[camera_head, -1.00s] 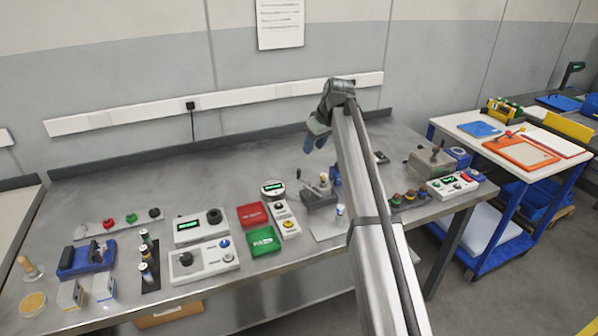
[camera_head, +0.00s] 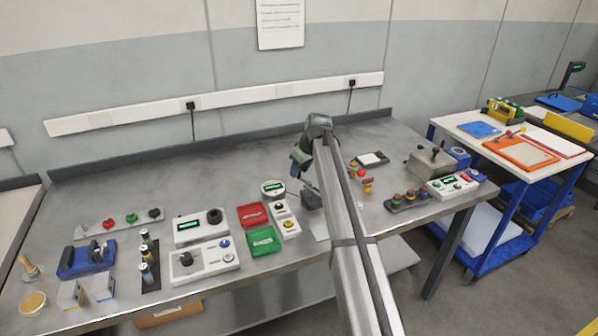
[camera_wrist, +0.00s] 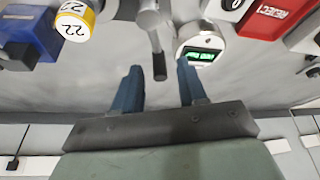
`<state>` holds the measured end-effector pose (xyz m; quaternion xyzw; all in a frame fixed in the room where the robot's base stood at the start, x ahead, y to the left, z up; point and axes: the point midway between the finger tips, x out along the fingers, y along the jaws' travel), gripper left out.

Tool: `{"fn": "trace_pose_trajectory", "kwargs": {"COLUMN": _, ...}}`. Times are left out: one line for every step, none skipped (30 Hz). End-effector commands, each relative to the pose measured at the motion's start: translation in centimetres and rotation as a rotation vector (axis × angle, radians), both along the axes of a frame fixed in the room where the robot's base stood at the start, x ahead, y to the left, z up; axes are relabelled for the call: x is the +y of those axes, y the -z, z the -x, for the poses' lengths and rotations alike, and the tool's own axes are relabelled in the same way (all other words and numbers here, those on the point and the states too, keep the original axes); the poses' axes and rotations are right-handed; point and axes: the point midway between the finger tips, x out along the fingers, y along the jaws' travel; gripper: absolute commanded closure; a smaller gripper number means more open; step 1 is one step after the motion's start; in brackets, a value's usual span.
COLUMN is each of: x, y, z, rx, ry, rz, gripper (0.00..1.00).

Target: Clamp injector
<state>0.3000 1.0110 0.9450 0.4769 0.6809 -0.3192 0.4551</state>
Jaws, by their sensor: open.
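My gripper (camera_head: 299,160) hangs above the bench, pointing down; in the wrist view its two blue fingers (camera_wrist: 159,66) are open. A metal lever with a dark grip (camera_wrist: 159,66) shows between the fingertips; I cannot tell whether they touch it. The lever seems to belong to the dark grey clamp block (camera_head: 311,199), which my arm partly hides in the head view. A white cylinder with a yellow band marked 22 (camera_wrist: 74,20) stands near the lever in the wrist view. I cannot tell whether it is the injector.
A round gauge with a green display (camera_wrist: 201,55) stands close to the fingers. Red (camera_head: 252,215) and green (camera_head: 263,240) trays and a white button box (camera_head: 285,220) are left of the clamp. The bench behind is clear.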

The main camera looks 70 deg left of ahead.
Motion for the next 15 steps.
{"fn": "trace_pose_trajectory", "kwargs": {"x": 0.22, "y": 0.42, "z": 0.07, "rx": 0.0, "ry": 0.0, "rz": 0.0, "gripper": 0.58}}
{"fn": "trace_pose_trajectory", "kwargs": {"x": 0.29, "y": 0.6, "z": 0.09, "rx": 0.0, "ry": 0.0, "rz": 0.0, "gripper": 0.58}}
{"fn": "trace_pose_trajectory", "kwargs": {"x": 0.37, "y": 0.81, "z": 0.12, "rx": -0.001, "ry": 0.0, "rz": -0.001, "gripper": 0.58}}
{"fn": "trace_pose_trajectory", "kwargs": {"x": 0.42, "y": 0.94, "z": 0.14, "rx": -0.001, "ry": 0.0, "rz": -0.001, "gripper": 0.58}}
{"fn": "trace_pose_trajectory", "kwargs": {"x": 0.46, "y": 1.05, "z": 0.16, "rx": -0.001, "ry": 0.0, "rz": -0.001, "gripper": 0.58}}
{"fn": "trace_pose_trajectory", "kwargs": {"x": 0.49, "y": 1.17, "z": 0.18, "rx": -0.001, "ry": 0.0, "rz": -0.001, "gripper": 0.58}}
{"fn": "trace_pose_trajectory", "kwargs": {"x": 0.52, "y": 1.23, "z": 0.19, "rx": -0.001, "ry": 0.0, "rz": -0.001, "gripper": 0.58}}
{"fn": "trace_pose_trajectory", "kwargs": {"x": 0.52, "y": 1.27, "z": 0.2, "rx": -0.001, "ry": 0.0, "rz": -0.001, "gripper": 0.58}}
{"fn": "trace_pose_trajectory", "kwargs": {"x": 0.54, "y": 1.31, "z": 0.21, "rx": -0.001, "ry": 0.0, "rz": -0.001, "gripper": 0.58}}
{"fn": "trace_pose_trajectory", "kwargs": {"x": 0.54, "y": 1.32, "z": 0.21, "rx": -0.001, "ry": 0.0, "rz": -0.001, "gripper": 0.58}}
{"fn": "trace_pose_trajectory", "kwargs": {"x": 0.53, "y": 1.32, "z": 0.2, "rx": -0.001, "ry": 0.0, "rz": -0.001, "gripper": 0.58}}
{"fn": "trace_pose_trajectory", "kwargs": {"x": 0.53, "y": 1.31, "z": 0.22, "rx": -0.001, "ry": 0.0, "rz": -0.001, "gripper": 0.58}}
{"fn": "trace_pose_trajectory", "kwargs": {"x": 0.53, "y": 1.31, "z": 0.22, "rx": -0.001, "ry": 0.0, "rz": -0.001, "gripper": 0.58}}
{"fn": "trace_pose_trajectory", "kwargs": {"x": 0.52, "y": 1.3, "z": 0.2, "rx": -0.001, "ry": 0.0, "rz": -0.001, "gripper": 0.58}}
{"fn": "trace_pose_trajectory", "kwargs": {"x": 0.52, "y": 1.3, "z": 0.21, "rx": -0.001, "ry": 0.0, "rz": -0.001, "gripper": 0.58}}
